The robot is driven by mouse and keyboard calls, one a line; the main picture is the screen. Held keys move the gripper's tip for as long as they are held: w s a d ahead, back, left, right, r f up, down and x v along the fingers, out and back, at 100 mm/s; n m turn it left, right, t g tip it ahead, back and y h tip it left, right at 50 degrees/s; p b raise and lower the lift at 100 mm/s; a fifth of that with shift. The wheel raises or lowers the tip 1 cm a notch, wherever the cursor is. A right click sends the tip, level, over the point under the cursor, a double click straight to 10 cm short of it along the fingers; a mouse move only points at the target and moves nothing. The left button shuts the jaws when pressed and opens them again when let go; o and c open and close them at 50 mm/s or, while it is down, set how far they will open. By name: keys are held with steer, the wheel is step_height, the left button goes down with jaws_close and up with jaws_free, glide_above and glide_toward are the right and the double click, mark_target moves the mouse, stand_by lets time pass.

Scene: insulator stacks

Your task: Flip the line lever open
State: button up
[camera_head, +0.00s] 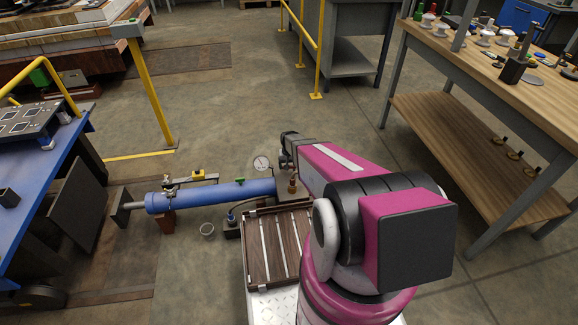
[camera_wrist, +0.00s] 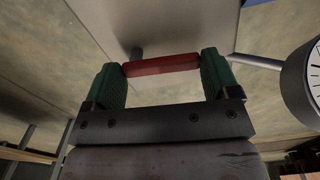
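In the wrist view, a short red bar (camera_wrist: 160,64), which looks like the lever's handle, lies crosswise at the fingertips of my gripper (camera_wrist: 163,72). My two green-padded fingers stand wide apart, one at each end of the bar. I cannot tell whether they touch it. A grey rod shows behind the bar. In the head view, my arm reaches to the fittings at the right end of a blue cylinder (camera_head: 215,194). The lever and my fingertips are not clearly visible there.
A round gauge (camera_head: 261,163) stands by the fittings and shows close at the right of the wrist view (camera_wrist: 313,80). A slatted brown crate (camera_head: 256,250) is below. A blue table (camera_head: 45,185) stands left, a wooden workbench (camera_head: 490,80) right. Open floor lies behind.

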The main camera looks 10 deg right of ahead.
steer(key=shift+c, duration=0.8)
steer(key=shift+s+n, duration=0.15)
steer(key=shift+n, duration=0.65)
steer(key=o, duration=0.8)
steer(key=shift+r, duration=0.1)
step_height(320, 180, up, 11)
steer(key=shift+f, duration=0.2)
steer(key=s+r, duration=0.6)
steer(key=s, duration=0.1)
steer(key=s+r, duration=0.6)
steer(key=s, duration=0.1)
steer(key=s+r, duration=0.6)
steer(key=shift+s+a+r, duration=0.15)
steer(key=shift+s+a, duration=0.1)
steer(key=shift+s, duration=0.15)
